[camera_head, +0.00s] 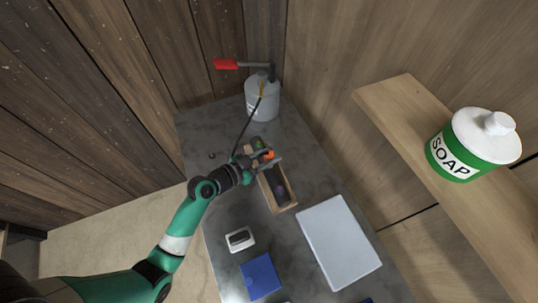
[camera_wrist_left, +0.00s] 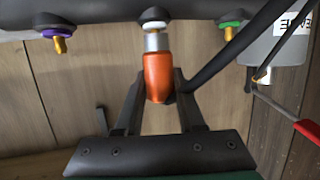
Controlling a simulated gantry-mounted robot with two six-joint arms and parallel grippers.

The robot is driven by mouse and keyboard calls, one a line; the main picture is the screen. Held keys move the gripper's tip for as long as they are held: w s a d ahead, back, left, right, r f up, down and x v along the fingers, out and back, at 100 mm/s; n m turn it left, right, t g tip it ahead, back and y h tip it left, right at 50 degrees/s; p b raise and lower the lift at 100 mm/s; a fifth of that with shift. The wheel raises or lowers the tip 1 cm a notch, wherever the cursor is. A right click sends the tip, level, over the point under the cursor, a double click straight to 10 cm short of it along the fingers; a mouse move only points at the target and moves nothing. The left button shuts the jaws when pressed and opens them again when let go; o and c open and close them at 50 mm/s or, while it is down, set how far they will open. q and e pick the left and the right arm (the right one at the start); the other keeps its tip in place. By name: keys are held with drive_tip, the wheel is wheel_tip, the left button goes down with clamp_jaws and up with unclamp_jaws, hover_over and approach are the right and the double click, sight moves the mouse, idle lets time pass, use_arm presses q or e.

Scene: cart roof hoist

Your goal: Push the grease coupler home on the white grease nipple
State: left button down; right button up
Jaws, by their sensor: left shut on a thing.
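My left gripper (camera_wrist_left: 157,88) is shut on the orange grease coupler (camera_wrist_left: 158,78); the coupler also shows as a small orange spot in the head view (camera_head: 268,154). In the left wrist view the coupler's silver collar points up at the white grease nipple (camera_wrist_left: 153,25), in line with it. The collar's top is at the white ring, but I cannot tell how far it sits on. A purple-ringed nipple (camera_wrist_left: 58,38) is to the left, and a green-ringed nipple (camera_wrist_left: 232,30) is to the right. My right gripper is not in view.
A grey grease pump (camera_head: 261,100) with a red handle (camera_head: 226,64) stands at the back; its black hose (camera_head: 246,124) runs to my left gripper. A wooden tray (camera_head: 286,208), blue box (camera_head: 260,278) and pale panel (camera_head: 340,245) lie nearer. A soap jar (camera_head: 455,155) is on the right shelf.

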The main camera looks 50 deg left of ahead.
use_arm(q)
drive_tip(key=shift+f, duration=0.25)
drive_tip(key=shift+c, duration=2.2)
unclamp_jaws()
drive_tip(key=d+p+v, duration=0.1)
drive_tip(key=v, duration=1)
drive_tip(key=shift+s+a+r, duration=0.2)
drive_tip(key=shift+s+a, duration=0.1)
drive_tip(key=shift+a, duration=0.2)
